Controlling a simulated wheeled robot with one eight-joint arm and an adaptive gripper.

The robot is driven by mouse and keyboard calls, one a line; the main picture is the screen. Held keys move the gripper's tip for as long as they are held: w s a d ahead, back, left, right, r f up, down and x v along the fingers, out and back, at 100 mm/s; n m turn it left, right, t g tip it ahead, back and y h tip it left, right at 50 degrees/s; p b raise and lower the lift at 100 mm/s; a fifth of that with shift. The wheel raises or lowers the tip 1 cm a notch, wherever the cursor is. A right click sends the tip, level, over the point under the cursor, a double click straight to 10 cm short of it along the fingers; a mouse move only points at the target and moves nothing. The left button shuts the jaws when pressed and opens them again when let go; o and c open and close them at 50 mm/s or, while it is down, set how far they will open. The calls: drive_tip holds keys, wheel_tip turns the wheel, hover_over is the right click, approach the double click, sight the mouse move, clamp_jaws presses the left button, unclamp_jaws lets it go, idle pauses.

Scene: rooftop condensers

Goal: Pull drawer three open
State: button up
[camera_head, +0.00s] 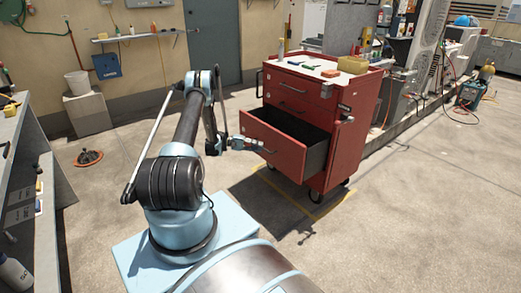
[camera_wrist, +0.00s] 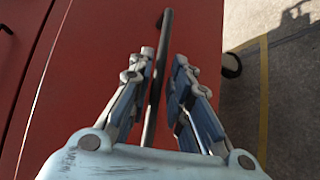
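The red tool cabinet (camera_head: 345,125) stands right of centre in the head view. Its third drawer from the top (camera_head: 262,140) is pulled well out, and its dark inside shows. The drawers above it look closed. My gripper (camera_head: 258,145) is at the front of the open drawer. In the wrist view the drawer's dark bar handle (camera_wrist: 154,100) runs between the two fingers of my gripper (camera_wrist: 165,60). The fingers stand apart, with a visible gap on the handle's right side. The red drawer front (camera_wrist: 95,60) fills the left and middle there.
A grey shelf unit (camera_head: 20,165) is at the left. An orange disc with a dark object (camera_head: 89,158) lies on the floor. Floor in front of the cabinet (camera_head: 400,220) is clear.

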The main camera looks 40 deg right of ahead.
drive_tip(key=v, duration=0.9)
drive_tip(key=shift+w+a, duration=0.15)
drive_tip(key=shift+w, duration=0.1)
